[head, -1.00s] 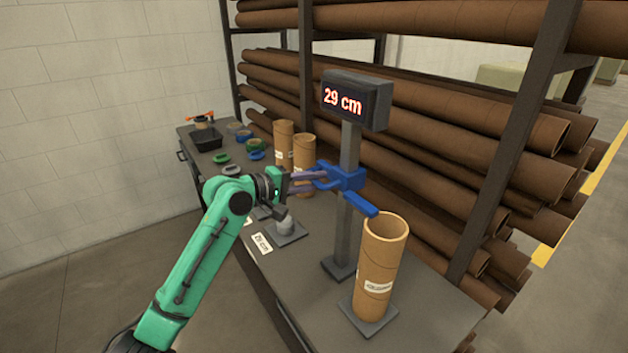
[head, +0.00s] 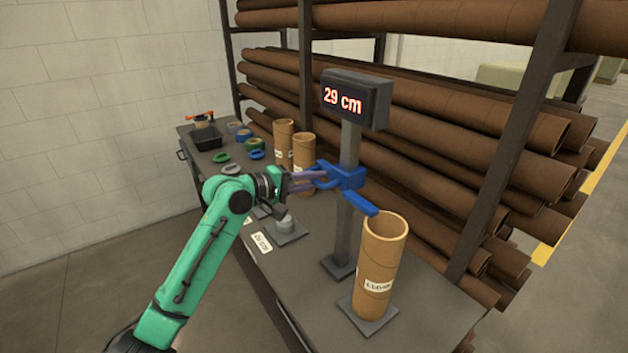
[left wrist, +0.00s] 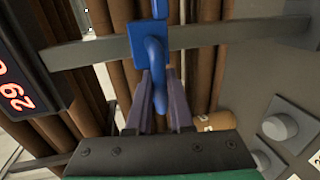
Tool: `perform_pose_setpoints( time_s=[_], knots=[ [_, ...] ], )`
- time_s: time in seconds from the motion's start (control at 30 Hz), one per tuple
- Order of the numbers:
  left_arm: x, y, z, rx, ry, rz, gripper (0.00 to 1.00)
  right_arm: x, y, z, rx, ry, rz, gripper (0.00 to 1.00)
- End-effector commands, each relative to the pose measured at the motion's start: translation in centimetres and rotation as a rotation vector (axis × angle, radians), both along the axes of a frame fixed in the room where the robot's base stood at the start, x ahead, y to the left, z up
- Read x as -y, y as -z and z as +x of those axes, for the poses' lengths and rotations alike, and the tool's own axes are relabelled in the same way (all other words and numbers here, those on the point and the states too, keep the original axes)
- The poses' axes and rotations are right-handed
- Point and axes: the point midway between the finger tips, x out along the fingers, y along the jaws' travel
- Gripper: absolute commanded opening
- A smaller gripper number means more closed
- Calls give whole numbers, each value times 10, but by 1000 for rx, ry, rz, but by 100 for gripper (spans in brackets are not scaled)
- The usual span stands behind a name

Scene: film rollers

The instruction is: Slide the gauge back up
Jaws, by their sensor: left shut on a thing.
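The blue gauge slider (head: 347,178) sits around the grey upright post (head: 349,150), with its flat arm (head: 361,204) reaching out near the top rim of a cardboard tube (head: 383,262). The display (head: 343,101) on top of the post reads 29 cm. My left gripper (head: 318,180) is shut on the slider's blue loop handle. In the left wrist view the purple fingers (left wrist: 161,100) close around the blue handle (left wrist: 155,62). The right gripper is in neither view.
The tube stands upright on a square grey plate (head: 368,322) on the bench (head: 300,262). Two shorter tubes (head: 303,153), coloured rings (head: 255,145) and a black tray (head: 206,137) stand farther back. A rack of long brown tubes (head: 440,140) is behind the post.

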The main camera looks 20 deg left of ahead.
Motion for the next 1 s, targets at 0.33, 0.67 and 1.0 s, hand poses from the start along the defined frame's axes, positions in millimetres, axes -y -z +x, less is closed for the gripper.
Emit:
perform_pose_setpoints(
  time_s=[0.33,0.67,1.0],
  knots=[
    [0,0,0,-1,-1,1,0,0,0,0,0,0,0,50],
    [0,-10,0,0,-1,0,0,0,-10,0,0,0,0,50],
    [-1,-79,1,6,-2,-1,0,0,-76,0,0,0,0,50]
  ],
)
